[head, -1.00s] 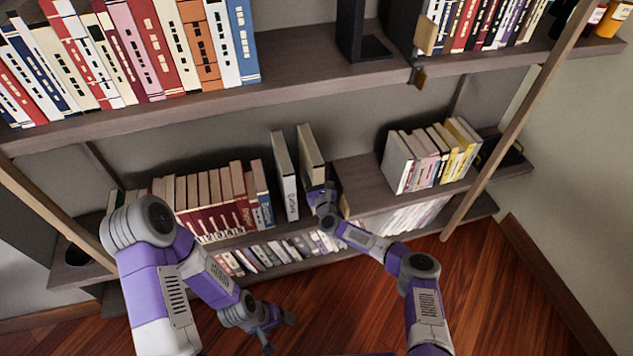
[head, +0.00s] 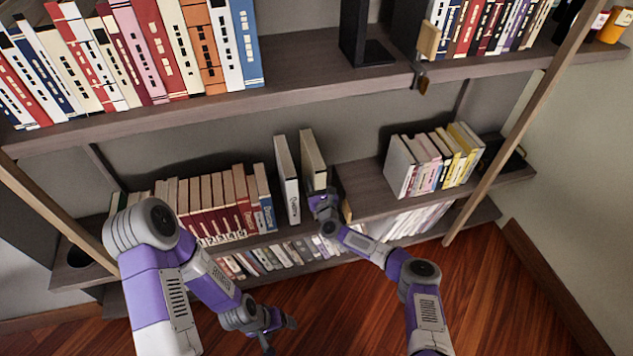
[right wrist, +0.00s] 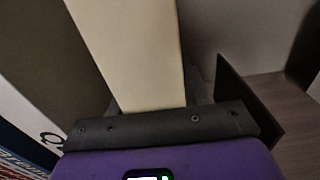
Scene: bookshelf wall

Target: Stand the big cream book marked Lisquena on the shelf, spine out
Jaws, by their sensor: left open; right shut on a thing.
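A big cream book (head: 313,158) stands about upright in a gap of the middle shelf (head: 370,195), its lower part hidden behind my right gripper (head: 322,200). My right gripper is shut on it at the shelf's front. In the right wrist view the plain cream face of the book (right wrist: 132,50) rises from between the jaws (right wrist: 160,122). I cannot read any Lisquena marking on it. My left gripper (head: 278,332) is open and empty, low in front of the shelves over the floor.
A white book with dark spine lettering (head: 288,182) stands just left of the held book. A row of red and blue books (head: 215,205) is further left. A dark upright plate (right wrist: 240,105) stands right of the held book. Pale and yellow books (head: 432,160) stand further right.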

